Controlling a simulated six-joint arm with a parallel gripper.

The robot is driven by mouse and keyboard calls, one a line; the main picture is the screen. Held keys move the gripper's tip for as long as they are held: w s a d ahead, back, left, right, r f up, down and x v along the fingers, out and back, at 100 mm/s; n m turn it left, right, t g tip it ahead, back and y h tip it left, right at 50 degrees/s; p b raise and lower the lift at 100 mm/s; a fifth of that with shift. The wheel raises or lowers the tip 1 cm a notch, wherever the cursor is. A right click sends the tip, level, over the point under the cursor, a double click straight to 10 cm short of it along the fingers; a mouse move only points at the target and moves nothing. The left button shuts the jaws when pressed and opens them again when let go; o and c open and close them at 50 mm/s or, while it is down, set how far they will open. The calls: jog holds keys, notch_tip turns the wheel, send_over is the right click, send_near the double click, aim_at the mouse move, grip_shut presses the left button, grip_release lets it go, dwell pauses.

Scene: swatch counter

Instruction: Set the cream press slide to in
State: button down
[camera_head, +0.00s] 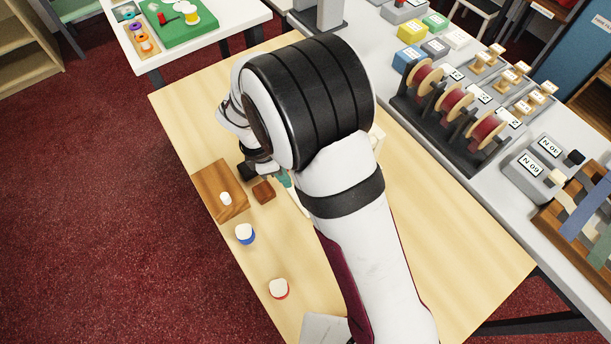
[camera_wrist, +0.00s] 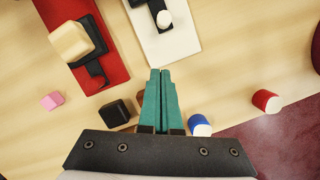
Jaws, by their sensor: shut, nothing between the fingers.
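In the wrist view a cream plate (camera_wrist: 177,42) carries a black track with a rounded white knob (camera_wrist: 163,19) on it; its upper part is cut off by the picture edge. Left of it, a red plate (camera_wrist: 80,18) carries a black part with a cream block (camera_wrist: 71,41). I cannot tell for sure which of the two is the press slide, nor its setting. My gripper (camera_wrist: 159,73) has teal fingers, shut together and empty, just below the cream plate in that view. In the head view my arm hides most of this area; a teal finger (camera_head: 284,179) shows.
In the wrist view, a pink cube (camera_wrist: 52,100), a black cube (camera_wrist: 115,112), a blue-and-white cylinder (camera_wrist: 200,127) and a red-and-white cylinder (camera_wrist: 266,101) surround my fingers. A wooden board (camera_head: 209,181) with a white knob lies left of my gripper. The right of the wooden table is clear.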

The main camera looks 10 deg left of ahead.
jog(key=shift+x, duration=1.1)
jog(key=d, duration=0.2)
jog(key=shift+w+d, duration=0.25)
jog(key=shift+w, duration=0.15)
jog(key=shift+w+d, duration=0.2)
jog(key=shift+d, duration=0.45)
jog(key=shift+w+d, duration=1.65)
